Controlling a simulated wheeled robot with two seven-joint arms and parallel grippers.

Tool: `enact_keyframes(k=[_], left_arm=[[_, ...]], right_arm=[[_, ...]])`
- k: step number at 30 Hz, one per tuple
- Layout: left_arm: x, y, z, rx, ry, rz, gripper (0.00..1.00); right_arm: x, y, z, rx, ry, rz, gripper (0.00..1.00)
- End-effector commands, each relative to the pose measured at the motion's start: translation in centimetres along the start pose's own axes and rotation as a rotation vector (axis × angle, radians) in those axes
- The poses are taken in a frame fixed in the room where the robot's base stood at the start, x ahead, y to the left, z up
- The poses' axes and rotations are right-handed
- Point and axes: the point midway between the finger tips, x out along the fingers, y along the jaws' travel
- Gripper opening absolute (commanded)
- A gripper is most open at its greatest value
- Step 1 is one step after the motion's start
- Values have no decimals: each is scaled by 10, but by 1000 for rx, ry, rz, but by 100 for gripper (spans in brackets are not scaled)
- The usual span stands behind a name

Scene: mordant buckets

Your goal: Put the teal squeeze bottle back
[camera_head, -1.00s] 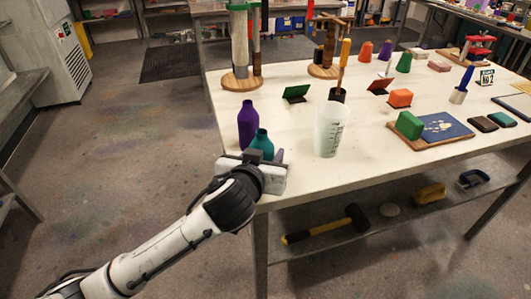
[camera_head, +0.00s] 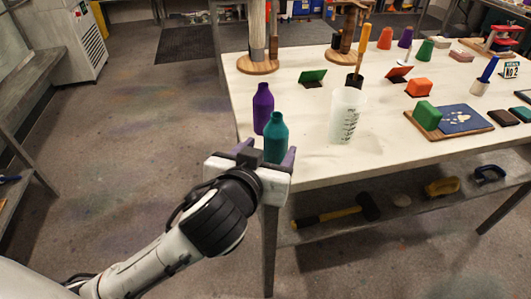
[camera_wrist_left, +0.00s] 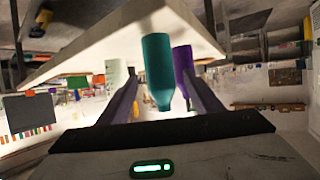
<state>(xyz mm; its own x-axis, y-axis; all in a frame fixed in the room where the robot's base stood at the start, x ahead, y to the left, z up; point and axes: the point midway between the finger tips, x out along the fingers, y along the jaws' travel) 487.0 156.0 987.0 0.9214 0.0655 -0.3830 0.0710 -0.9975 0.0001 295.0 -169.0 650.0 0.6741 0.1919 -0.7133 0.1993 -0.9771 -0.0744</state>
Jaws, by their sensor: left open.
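The teal squeeze bottle (camera_head: 275,138) stands upright near the front left corner of the white table (camera_head: 330,172). My left gripper (camera_head: 266,156) is at that corner, open, with one finger showing to either side of the bottle's lower part. In the left wrist view the teal bottle (camera_wrist_left: 158,70), upside down in the picture, lies between the two open fingers (camera_wrist_left: 165,100), which do not clearly touch it. The bottle's base is hidden by my gripper in the head view. My right gripper is not in view.
A purple bottle (camera_head: 263,108) stands close behind the teal one. A translucent measuring cup (camera_head: 345,117) stands to its right. A green card on a stand (camera_head: 312,77) and a round wooden base with posts (camera_head: 258,65) are farther back. A lower shelf (camera_head: 400,205) holds a mallet (camera_head: 345,213).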

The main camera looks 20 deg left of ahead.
Motion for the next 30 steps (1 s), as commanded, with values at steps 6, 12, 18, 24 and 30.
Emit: enact_keyframes(k=[6, 12, 18, 24, 30], left_arm=[[-22, 0, 0, -1, -1, 1, 59], [-24, 0, 0, -1, 0, -1, 59], [-24, 0, 0, 0, 0, 0, 59], [-24, 0, 0, 0, 0, 0, 59], [-24, 0, 0, 0, 0, 0, 59]], right_arm=[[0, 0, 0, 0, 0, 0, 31], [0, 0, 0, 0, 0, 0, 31], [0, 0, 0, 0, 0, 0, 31], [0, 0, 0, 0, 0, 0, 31], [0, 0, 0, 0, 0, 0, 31]])
